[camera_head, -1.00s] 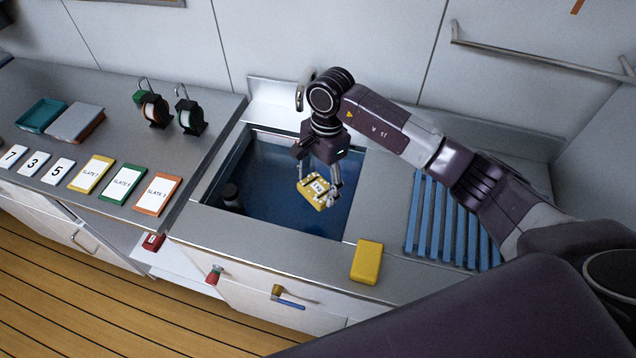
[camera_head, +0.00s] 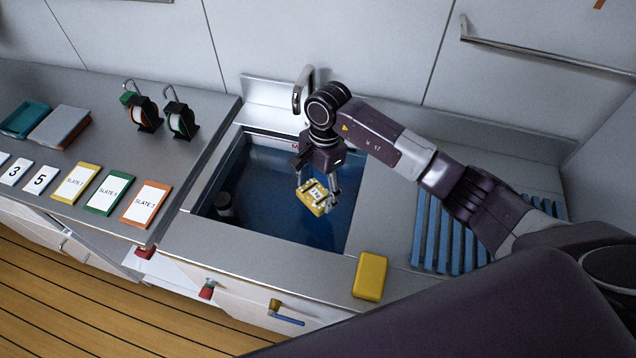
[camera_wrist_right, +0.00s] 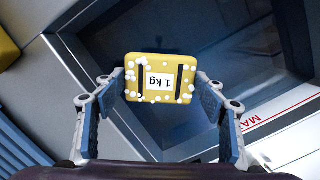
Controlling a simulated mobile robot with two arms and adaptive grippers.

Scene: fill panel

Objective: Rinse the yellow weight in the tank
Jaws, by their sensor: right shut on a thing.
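My right gripper (camera_head: 317,184) is shut on the yellow weight (camera_head: 313,198) and holds it over the tank. In the right wrist view the weight (camera_wrist_right: 160,82) sits between the two fingers, with a "1 kg" label and white foam-like spots on its face. The tank (camera_head: 285,235) is a dark blue basin set into the steel counter. I cannot tell from the head view whether the weight touches water. A dark cylinder (camera_head: 223,205) stands in the tank's left part. My left gripper is not in view.
A plain yellow block (camera_head: 370,276) lies on the counter's front edge, right of the tank. A blue slatted rack (camera_head: 440,235) is farther right, partly under my arm. A faucet (camera_head: 302,88) stands behind the tank. Slates (camera_head: 147,203) and two reels (camera_head: 181,120) are on the left counter.

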